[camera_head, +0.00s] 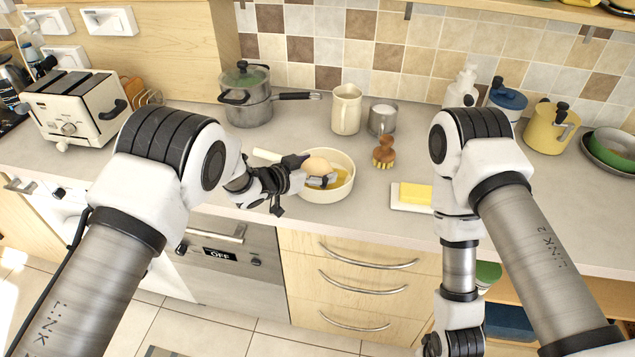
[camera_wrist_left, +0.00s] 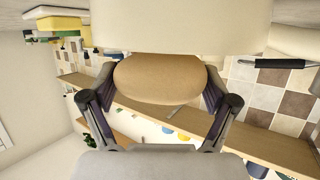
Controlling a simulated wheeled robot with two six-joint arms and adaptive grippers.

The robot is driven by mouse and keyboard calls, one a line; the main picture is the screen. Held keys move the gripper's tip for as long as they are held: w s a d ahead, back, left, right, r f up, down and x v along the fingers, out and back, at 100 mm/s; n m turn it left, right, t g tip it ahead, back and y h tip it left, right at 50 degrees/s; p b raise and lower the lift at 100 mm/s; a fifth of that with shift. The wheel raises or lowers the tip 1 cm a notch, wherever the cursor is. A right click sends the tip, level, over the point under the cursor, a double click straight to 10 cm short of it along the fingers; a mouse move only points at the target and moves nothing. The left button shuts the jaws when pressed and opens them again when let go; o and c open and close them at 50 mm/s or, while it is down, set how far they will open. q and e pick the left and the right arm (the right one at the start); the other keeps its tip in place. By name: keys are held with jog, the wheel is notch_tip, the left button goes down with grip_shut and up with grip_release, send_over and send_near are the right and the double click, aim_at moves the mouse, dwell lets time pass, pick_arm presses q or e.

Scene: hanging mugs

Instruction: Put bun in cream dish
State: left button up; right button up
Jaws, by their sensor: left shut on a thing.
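The bun (camera_head: 317,163) is round and light brown. It is held at the cream dish (camera_head: 347,189), over its inside. My left gripper (camera_head: 318,176) is shut on the bun, with its fingers reaching over the dish's left side. In the left wrist view the bun (camera_wrist_left: 160,80) sits between the two fingers, and a cream surface, likely the dish (camera_wrist_left: 180,25), lies close against it. I cannot tell whether the bun touches the dish's bottom. The dish's inside shows yellow. My right arm hangs down at the right, and its gripper is out of the frame.
A wooden brush (camera_head: 384,152) and a butter dish (camera_head: 412,197) stand right of the cream dish. A cream jug (camera_head: 346,110), a metal cup (camera_head: 382,119) and a pot (camera_head: 246,103) stand behind. The counter's front edge is close in front.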

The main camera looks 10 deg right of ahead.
pick_arm(q)
jog(key=shift+f+b, duration=0.4)
jog(key=shift+f, duration=0.45)
jog(key=o, duration=0.9)
jog(key=shift+a, duration=0.1)
jog(key=v, duration=1.1)
jog(key=shift+s+a+r, duration=0.2)
jog(key=shift+s+a, duration=0.05)
